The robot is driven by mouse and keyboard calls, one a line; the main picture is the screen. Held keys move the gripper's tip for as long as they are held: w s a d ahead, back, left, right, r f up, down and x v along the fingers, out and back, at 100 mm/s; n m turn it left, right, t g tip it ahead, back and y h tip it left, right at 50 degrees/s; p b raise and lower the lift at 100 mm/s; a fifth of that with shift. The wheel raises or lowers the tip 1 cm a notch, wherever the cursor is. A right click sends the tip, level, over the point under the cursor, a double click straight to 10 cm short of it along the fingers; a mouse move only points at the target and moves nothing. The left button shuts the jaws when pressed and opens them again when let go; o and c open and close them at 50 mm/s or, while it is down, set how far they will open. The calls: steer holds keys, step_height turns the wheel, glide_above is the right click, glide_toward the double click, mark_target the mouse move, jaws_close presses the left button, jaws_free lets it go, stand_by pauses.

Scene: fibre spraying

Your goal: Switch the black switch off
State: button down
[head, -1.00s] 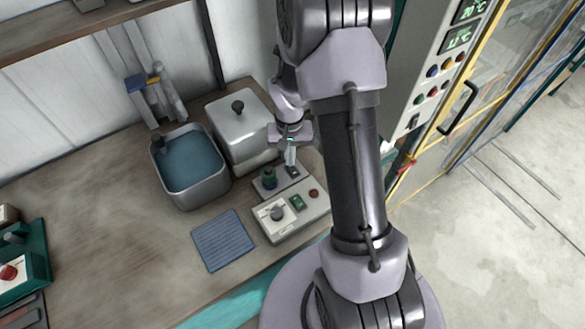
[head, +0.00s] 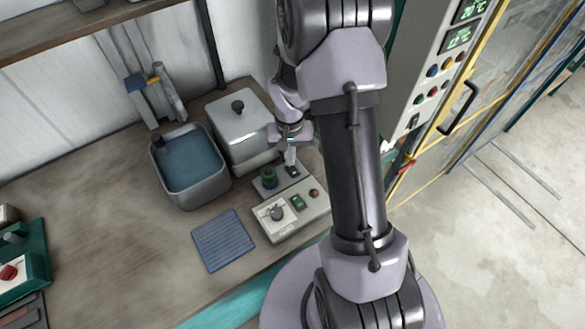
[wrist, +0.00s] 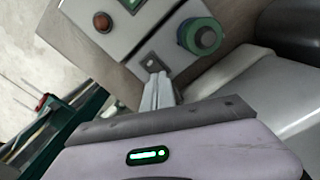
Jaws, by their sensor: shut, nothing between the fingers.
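A small black switch (head: 293,171) sits on a grey plate at the back of the pale control box. In the wrist view the black switch (wrist: 150,63) shows just beyond the fingertips, partly hidden by them. My gripper (head: 291,161) points down over it, with its fingers shut and nothing held. In the wrist view the closed fingertips of my gripper (wrist: 158,80) are right at the switch plate. I cannot tell whether they touch the switch or which way it is tipped.
The control box (head: 283,233) also carries a green knob (head: 269,177), a green switch (head: 298,202), a red button (head: 314,193) and a grey dial (head: 277,213). A lidded metal container (head: 237,125) stands close behind. A water basin (head: 190,199) and blue mat (head: 222,240) lie left.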

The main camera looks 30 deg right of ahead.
steer(key=shift+f+b, duration=0.8)
steer(key=shift+f, duration=0.1)
steer(key=shift+r, duration=0.1)
step_height(320, 180, up, 7)
steer(key=p, duration=0.5)
stand_by(0.4)
